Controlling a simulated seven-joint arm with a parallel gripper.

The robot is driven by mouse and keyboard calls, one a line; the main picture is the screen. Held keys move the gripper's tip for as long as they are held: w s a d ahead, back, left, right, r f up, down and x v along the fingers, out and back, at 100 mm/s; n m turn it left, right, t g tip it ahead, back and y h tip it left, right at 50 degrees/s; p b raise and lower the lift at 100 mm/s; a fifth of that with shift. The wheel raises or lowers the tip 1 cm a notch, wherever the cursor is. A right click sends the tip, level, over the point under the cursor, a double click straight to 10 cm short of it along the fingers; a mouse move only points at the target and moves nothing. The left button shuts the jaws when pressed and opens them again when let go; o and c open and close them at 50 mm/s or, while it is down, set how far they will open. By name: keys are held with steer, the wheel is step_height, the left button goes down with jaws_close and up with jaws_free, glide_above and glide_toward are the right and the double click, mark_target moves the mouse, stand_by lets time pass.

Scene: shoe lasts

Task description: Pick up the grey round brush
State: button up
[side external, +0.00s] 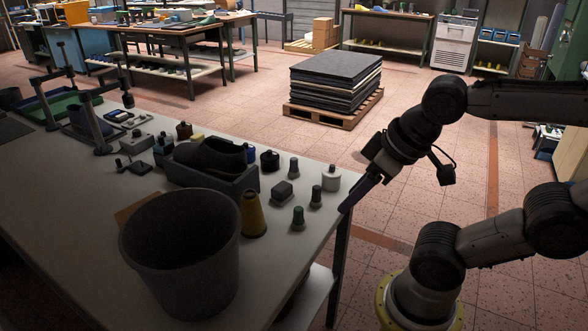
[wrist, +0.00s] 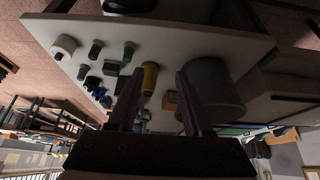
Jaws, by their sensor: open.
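Several small upright pieces with pale bases stand near the table's right end in the side view: a dark grey-blue one (side external: 316,197), a green-topped one (side external: 298,218) and a dark one (side external: 293,167). A dark block with a knob (side external: 282,192) sits among them. I cannot tell for sure which is the grey round brush. The grey-blue piece also shows in the wrist view (wrist: 95,49). My gripper (side external: 350,206) is open and empty, just off the table's right edge, tilted down toward it. Its two fingers (wrist: 158,74) stand apart in the wrist view.
A white cylinder (side external: 331,178) stands at the table's right corner, close to my gripper. A dark box (side external: 235,188) holds a black shoe-like form.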

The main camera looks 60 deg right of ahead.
stand_by(0.4)
steer(key=o, duration=0.4)
steer(key=shift+c, duration=0.2)
